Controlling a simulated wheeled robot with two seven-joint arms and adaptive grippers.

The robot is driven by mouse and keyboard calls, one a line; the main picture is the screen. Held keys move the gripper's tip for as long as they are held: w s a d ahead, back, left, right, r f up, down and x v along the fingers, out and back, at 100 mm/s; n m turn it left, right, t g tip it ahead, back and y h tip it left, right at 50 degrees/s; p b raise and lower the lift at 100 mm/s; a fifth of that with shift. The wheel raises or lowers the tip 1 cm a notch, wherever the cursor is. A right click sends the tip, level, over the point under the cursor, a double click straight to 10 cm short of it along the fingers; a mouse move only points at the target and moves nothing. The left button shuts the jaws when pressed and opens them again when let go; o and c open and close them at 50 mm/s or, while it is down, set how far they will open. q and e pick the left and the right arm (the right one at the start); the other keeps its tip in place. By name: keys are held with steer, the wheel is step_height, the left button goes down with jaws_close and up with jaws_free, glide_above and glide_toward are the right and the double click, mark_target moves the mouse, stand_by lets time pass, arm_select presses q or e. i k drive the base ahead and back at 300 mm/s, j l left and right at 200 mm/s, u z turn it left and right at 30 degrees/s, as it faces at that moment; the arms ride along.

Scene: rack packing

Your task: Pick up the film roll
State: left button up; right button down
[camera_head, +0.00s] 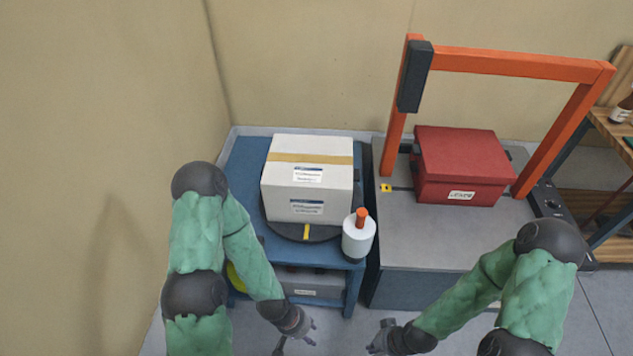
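The film roll (357,241) is a white upright cylinder with an orange handle on top. It stands at the front right corner of the blue table (245,170), beside the dark round turntable (287,229). My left gripper (296,345) is low in front of the table, left of and nearer than the roll. Its fingers look spread and nothing shows between them. My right gripper (376,341) is low in front of the grey machine, nearer than the roll and apart from it. Its fingertips are too small to tell whether they are open.
A white taped box (309,186) sits on the turntable. To the right, a grey machine (440,239) with an orange arch (505,65) carries a red box (462,163). A wooden shelf (612,130) stands at the far right. A wall is close on the left.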

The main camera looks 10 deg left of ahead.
mark_target(359, 228)
steer(key=i+l+u, duration=0.2)
steer(key=u, duration=0.2)
steer(key=i+l+u, duration=0.35)
steer(key=k+j+z, duration=0.1)
steer(key=z, duration=0.35)
